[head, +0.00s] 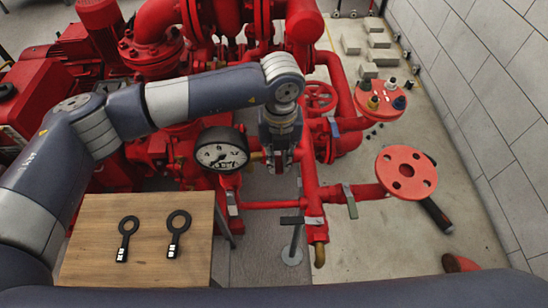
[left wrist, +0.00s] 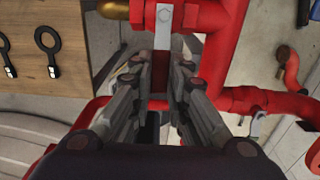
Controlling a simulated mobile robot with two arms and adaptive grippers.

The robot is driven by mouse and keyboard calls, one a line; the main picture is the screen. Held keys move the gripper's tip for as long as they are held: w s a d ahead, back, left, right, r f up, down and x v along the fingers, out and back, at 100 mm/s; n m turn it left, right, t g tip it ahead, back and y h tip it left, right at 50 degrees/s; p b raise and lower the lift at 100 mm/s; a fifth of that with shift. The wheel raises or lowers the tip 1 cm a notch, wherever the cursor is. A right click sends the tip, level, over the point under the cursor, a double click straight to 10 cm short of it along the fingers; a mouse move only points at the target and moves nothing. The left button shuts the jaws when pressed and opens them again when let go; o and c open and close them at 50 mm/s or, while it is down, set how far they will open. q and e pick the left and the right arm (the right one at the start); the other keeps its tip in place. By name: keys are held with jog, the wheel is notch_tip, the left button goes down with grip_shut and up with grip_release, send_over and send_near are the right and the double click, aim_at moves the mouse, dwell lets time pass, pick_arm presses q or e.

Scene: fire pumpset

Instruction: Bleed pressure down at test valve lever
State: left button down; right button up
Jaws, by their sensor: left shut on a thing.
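My left gripper (head: 280,168) reaches down from above beside the white-faced pressure gauge (head: 221,153). In the left wrist view, my left gripper's fingers (left wrist: 161,72) are closed around the lower end of a grey metal lever (left wrist: 163,28). The lever sits on a red valve body (left wrist: 184,16) with a brass fitting (left wrist: 115,9) at its left. In the head view the gripper hides most of this lever and valve. The gauge needle shows, but its reading is too small to tell. My right gripper is not in view.
A wooden board (head: 95,215) at lower left holds two black ring-ended tags (head: 177,232). A red handwheel (head: 319,97), a red flange (head: 406,174) and red pipes crowd the area. Other grey levers (head: 350,200) stand nearby.

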aim_at(279, 163)
pick_arm(q)
jog(key=shift+w+r, duration=0.1)
jog(key=shift+w, duration=0.05)
jog(key=c, duration=1.5)
grip_release()
jog(key=shift+c, duration=0.2)
notch_tip(279, 163, up, 12)
